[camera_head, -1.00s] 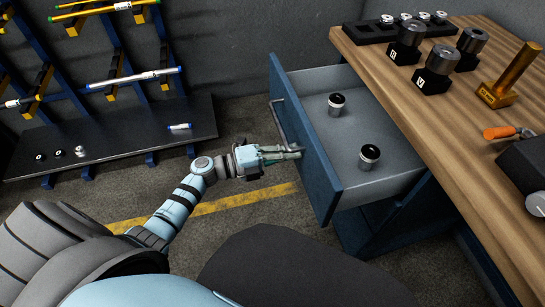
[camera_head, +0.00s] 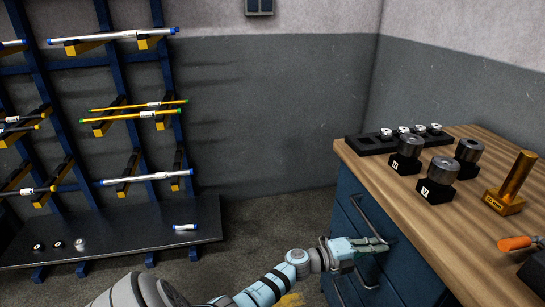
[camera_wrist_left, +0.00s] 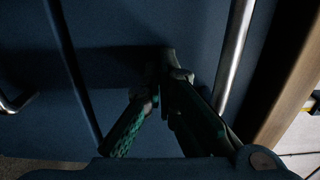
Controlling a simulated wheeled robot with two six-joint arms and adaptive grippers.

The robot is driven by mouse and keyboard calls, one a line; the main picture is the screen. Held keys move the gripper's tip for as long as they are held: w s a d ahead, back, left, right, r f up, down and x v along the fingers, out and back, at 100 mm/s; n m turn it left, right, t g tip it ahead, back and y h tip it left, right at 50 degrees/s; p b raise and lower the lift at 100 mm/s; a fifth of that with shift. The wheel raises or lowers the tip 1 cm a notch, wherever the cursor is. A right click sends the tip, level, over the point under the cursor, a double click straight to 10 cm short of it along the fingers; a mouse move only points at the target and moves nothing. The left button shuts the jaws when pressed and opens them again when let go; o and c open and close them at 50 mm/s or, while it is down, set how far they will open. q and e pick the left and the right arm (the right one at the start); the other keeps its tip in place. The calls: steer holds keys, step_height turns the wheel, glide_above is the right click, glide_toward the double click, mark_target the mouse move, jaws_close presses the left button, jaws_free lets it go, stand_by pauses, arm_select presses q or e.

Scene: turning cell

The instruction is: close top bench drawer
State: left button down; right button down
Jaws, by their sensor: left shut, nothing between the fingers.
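The top bench drawer (camera_head: 350,192) is blue with a grey bar handle (camera_head: 372,216). Its front looks flush with the bench, and no gap or drawer inside shows. My left gripper (camera_head: 376,246) is shut and empty, with its fingers at the drawer front just below the handle. In the left wrist view the fingertips (camera_wrist_left: 166,70) point at the blue drawer front (camera_wrist_left: 185,25) and look to touch it, beside the handle (camera_wrist_left: 235,55). My right gripper is not in view.
The wooden bench top (camera_head: 435,222) holds gauge blocks (camera_head: 438,180), a black tray (camera_head: 390,144), a brass piece (camera_head: 511,185) and an orange-handled tool (camera_head: 518,243). A bar rack (camera_head: 110,115) with a dark shelf (camera_head: 120,232) stands left. Floor between is clear.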

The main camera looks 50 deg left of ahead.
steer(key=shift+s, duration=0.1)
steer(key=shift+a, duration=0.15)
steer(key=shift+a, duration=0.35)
